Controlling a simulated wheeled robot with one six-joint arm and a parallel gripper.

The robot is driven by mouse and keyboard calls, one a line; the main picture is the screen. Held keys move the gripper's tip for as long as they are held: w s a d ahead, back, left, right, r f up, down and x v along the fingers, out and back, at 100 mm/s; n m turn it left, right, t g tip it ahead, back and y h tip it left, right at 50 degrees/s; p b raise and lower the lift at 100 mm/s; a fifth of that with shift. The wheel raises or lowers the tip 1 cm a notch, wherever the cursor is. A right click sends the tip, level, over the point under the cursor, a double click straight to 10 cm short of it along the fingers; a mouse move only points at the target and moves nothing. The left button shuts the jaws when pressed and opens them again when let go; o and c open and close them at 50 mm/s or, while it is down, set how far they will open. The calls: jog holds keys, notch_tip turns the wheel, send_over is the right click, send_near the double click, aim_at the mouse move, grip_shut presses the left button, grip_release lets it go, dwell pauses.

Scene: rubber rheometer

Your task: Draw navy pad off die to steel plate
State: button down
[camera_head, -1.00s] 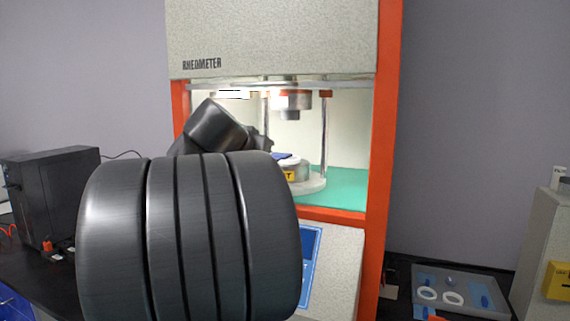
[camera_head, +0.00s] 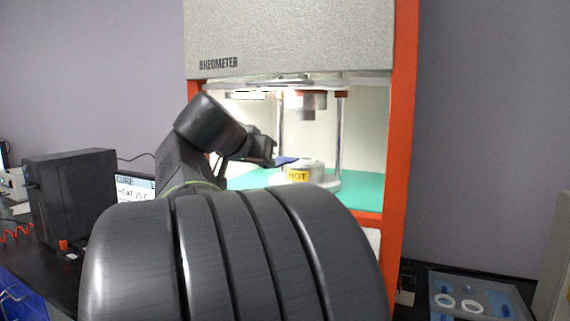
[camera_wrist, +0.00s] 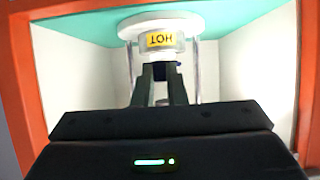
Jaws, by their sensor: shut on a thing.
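The navy pad (camera_head: 285,161) is a thin dark blue piece at the left edge of the round metal lower die (camera_head: 316,171), overlapping it in the head view. My gripper (camera_head: 273,160) is shut on the pad, reaching in from the left. In the wrist view my gripper (camera_wrist: 160,72) points at the die (camera_wrist: 176,46), with a small dark navy patch (camera_wrist: 160,68) between its fingers. I cannot tell whether the pad still touches the die. No steel plate is clearly recognisable.
The rheometer's orange frame (camera_head: 400,130) and upright rods (camera_head: 340,130) bound the opening, with an upper die (camera_head: 306,105) overhead. A teal floor (camera_head: 362,190) surrounds the die. A grey tray (camera_head: 437,284) with white rings and blue pieces lies lower right. A black box (camera_head: 70,195) stands left.

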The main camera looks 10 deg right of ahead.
jog(key=shift+s+a+b, duration=0.35)
jog(key=shift+s+a, duration=0.15)
jog(key=shift+s, duration=0.3)
jog(key=shift+s+a+b, duration=0.3)
jog(key=shift+s+a, duration=0.25)
jog(key=shift+s, duration=0.2)
jog(key=shift+s+a+b, duration=0.35)
jog(key=shift+s+a, duration=0.15)
jog(key=shift+s, duration=0.3)
jog(key=w+d+p, duration=0.2)
jog(key=w+d, duration=0.1)
jog(key=w, duration=0.2)
jog(key=shift+w+d, duration=0.15)
jog(key=shift+d, duration=0.1)
jog(key=shift+a, duration=0.1)
